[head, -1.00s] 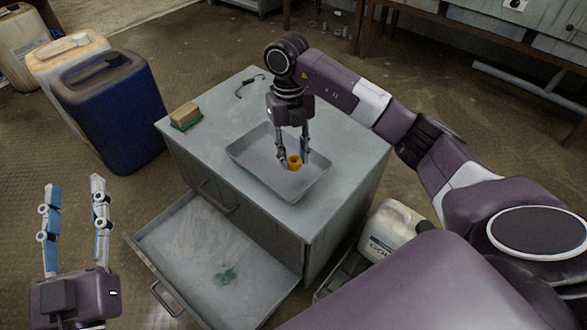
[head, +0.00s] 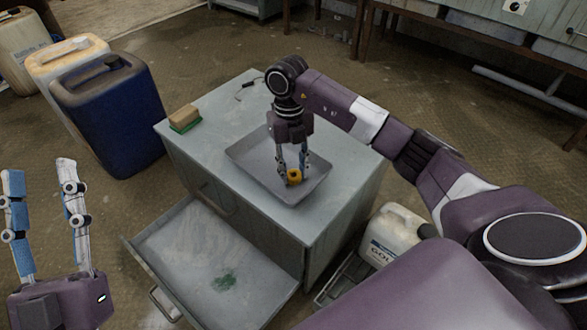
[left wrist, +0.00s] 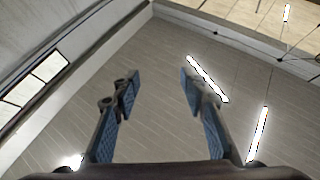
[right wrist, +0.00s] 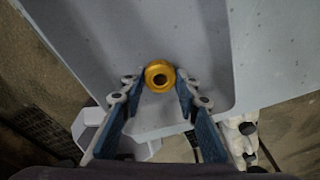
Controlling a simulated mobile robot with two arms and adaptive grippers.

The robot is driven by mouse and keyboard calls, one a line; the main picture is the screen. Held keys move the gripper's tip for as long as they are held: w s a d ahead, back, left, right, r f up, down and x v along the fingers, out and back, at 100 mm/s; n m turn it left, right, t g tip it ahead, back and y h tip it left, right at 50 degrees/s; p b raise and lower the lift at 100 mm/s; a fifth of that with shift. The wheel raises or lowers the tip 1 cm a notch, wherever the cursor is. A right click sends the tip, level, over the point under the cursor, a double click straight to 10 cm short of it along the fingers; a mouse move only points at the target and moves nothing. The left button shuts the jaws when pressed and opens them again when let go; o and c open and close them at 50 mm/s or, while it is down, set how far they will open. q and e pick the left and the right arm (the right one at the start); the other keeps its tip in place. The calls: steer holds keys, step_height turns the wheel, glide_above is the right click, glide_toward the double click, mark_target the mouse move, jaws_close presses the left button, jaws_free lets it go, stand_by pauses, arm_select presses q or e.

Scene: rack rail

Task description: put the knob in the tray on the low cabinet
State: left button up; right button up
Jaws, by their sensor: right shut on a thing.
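The knob (head: 294,177) is a small yellow-orange ring-like piece with a dark hole. My right gripper (head: 291,174) is shut on it, inside the outline of the grey tray (head: 250,161). The knob also shows between the fingertips in the right wrist view (right wrist: 159,75). Whether it touches the tray floor I cannot tell. The tray sits on top of the low grey cabinet (head: 225,120). My left gripper (head: 40,166) is open and empty, pointing up, at the left of the head view; the left wrist view shows its fingers apart (left wrist: 160,85) against the ceiling.
An open drawer (head: 200,262) with a green stain juts from the cabinet front. A sponge (head: 184,117) lies on the cabinet top's left corner. A blue canister (head: 112,115) stands left of the cabinet, a white jug (head: 388,235) right of it.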

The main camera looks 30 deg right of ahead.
steer(key=o, duration=1.2)
steer(key=shift+c, duration=0.2)
steer(key=shift+r, duration=0.1)
